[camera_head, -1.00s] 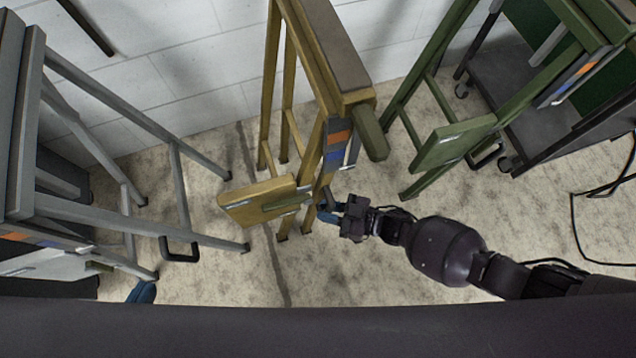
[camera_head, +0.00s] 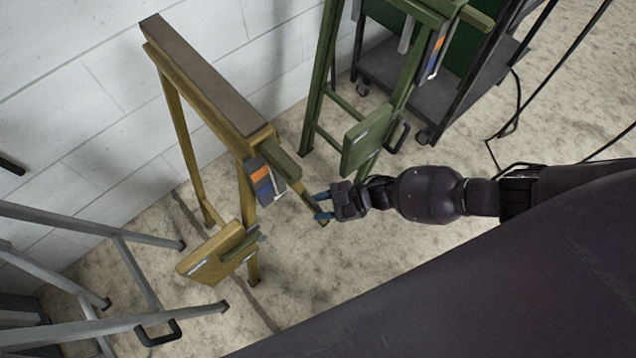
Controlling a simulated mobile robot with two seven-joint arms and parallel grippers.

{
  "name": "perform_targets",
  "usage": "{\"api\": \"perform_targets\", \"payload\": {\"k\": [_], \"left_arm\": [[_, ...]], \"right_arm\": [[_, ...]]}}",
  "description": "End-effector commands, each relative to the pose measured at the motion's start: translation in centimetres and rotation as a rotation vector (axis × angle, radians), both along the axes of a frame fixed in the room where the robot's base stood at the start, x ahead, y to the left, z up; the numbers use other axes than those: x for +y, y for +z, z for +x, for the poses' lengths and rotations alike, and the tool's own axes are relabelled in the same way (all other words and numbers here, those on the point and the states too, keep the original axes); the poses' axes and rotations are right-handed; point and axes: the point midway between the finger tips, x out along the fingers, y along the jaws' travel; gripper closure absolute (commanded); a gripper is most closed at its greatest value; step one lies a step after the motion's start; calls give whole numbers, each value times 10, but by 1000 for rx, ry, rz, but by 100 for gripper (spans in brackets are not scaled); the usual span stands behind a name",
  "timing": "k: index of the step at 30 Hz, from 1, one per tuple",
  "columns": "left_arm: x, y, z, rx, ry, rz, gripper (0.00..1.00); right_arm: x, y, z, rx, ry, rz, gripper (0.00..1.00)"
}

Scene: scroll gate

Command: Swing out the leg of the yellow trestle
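The yellow trestle (camera_head: 203,82) stands at the left centre by the white wall. It has a grey-brown top beam, a label with orange and blue bands (camera_head: 262,182), and a tilted yellow plate (camera_head: 213,256) low down. Its near leg (camera_head: 305,203) slants out to the right, away from the upright post (camera_head: 246,212). My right gripper (camera_head: 320,205) is at this leg's lower part. Its two blue fingers are apart, with the leg at their tips. Any handle on this leg is hidden. My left gripper is out of view.
A green trestle (camera_head: 320,90) stands behind on the right, with a dark cart (camera_head: 400,82) beside it. A grey trestle (camera_head: 120,262) is at the lower left. Cables lie on the floor at the right. Bare floor (camera_head: 345,265) shows below my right gripper.

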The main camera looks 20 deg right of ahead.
Motion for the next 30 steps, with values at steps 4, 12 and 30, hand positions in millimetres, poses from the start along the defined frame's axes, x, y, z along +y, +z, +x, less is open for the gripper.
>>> {"api": "perform_targets", "payload": {"k": [4, 12, 30], "left_arm": [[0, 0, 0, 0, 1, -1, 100], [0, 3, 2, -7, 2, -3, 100], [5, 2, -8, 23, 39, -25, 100]], "right_arm": [[3, 0, -1, 2, 3, 5, 56], [-3, 4, -4, 1, 3, 6, 56], [-86, 37, -29, 0, 2, 5, 56]]}}
